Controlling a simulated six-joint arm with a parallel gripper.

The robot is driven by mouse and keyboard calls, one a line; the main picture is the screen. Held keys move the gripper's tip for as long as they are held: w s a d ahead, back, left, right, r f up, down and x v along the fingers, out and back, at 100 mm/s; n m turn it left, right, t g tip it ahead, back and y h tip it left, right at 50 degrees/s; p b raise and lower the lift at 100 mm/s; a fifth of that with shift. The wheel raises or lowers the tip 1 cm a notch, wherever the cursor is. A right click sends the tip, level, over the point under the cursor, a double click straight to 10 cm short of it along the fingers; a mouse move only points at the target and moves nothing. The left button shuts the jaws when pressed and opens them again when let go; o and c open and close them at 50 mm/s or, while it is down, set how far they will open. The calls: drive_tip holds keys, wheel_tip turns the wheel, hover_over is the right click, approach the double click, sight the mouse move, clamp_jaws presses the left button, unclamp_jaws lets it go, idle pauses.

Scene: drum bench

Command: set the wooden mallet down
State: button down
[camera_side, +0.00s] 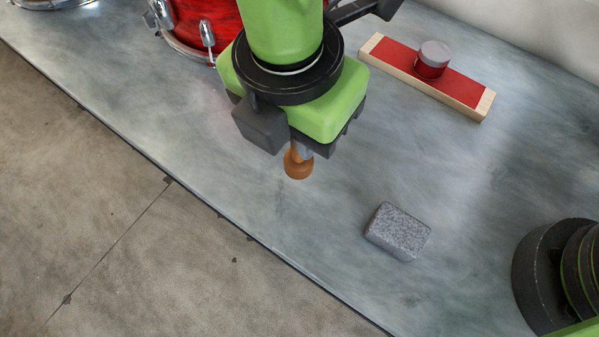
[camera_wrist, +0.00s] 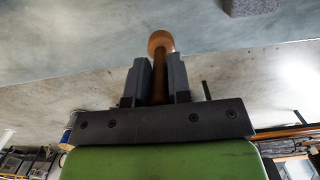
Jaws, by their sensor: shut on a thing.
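The wooden mallet (camera_side: 298,164) is brown, and only its rounded end shows below my gripper in the side view. My gripper (camera_side: 303,150) is shut on the mallet, above the grey bench. In the wrist view the mallet (camera_wrist: 160,75) lies between the two dark fingers of my gripper (camera_wrist: 159,80), its rounded end past the fingertips. The rest of the mallet is hidden by my gripper in the side view. I cannot tell whether its end touches the bench.
A speckled grey block (camera_side: 398,232) lies on the bench (camera_side: 330,240) to the right. A red and wood board (camera_side: 425,78) with a small grey-topped red pot (camera_side: 432,60) is at the back right. A red drum (camera_side: 200,25) stands behind left. The bench's front edge is near.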

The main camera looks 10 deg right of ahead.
sight(299, 169)
wheel_tip(299, 169, down, 8)
drive_tip(key=shift+f, duration=0.15)
drive_tip(key=shift+f, duration=0.1)
drive_tip(key=c, duration=1.1)
unclamp_jaws()
drive_tip(key=shift+o, duration=0.2)
